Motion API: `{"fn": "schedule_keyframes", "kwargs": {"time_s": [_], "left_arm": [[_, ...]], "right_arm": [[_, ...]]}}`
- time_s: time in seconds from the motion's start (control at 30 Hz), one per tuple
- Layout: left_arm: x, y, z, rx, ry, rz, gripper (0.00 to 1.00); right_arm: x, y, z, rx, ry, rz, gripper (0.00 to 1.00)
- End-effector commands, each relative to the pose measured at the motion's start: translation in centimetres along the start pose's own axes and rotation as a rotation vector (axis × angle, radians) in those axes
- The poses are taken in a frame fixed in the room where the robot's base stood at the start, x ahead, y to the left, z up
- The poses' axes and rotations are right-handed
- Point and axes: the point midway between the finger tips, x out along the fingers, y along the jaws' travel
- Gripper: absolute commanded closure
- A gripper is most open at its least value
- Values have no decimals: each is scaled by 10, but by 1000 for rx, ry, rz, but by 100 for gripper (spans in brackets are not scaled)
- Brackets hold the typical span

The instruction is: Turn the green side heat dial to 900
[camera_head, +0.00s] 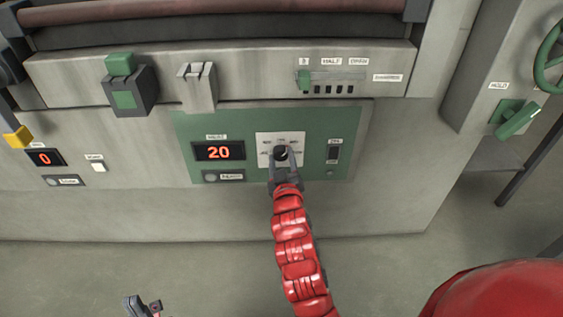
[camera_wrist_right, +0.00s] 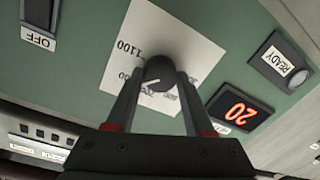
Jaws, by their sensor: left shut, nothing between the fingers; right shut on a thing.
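The black heat dial (camera_head: 281,152) sits on a white label plate (camera_head: 263,139) in the green panel (camera_head: 350,125). My right gripper (camera_head: 283,163) is shut on the dial. In the right wrist view the dial (camera_wrist_right: 158,72) is between the two fingers (camera_wrist_right: 157,88), with a white pointer line on its face. An 1100 mark shows on the plate; other marks are partly hidden by the dial and fingers. The red display (camera_head: 219,151) reads 20. My left gripper (camera_head: 138,305) is at the bottom edge, away from the panel, shut and empty.
On the panel are a switch (camera_head: 334,150) marked OFF in the wrist view and a READY lamp (camera_head: 211,176). A second display (camera_head: 45,157) reads 0 at left.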

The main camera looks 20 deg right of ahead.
Motion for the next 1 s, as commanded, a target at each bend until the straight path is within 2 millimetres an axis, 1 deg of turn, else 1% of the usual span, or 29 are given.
{"fn": "schedule_keyframes", "kwargs": {"time_s": [0.3,0.73,0.77,0.8,0.9,1.0], "left_arm": [[-4,0,1,0,0,0,100],[-4,0,1,0,0,0,100],[-4,0,1,0,0,0,100],[-4,0,1,0,0,0,100],[-4,0,1,0,0,0,100],[-4,0,1,0,0,0,100]], "right_arm": [[0,0,1,77,4,-2,100],[0,0,1,83,4,-2,100],[0,0,1,83,4,-2,42],[0,0,1,83,4,-2,35],[0,0,1,83,5,-2,17],[0,0,1,83,5,-2,17]]}}
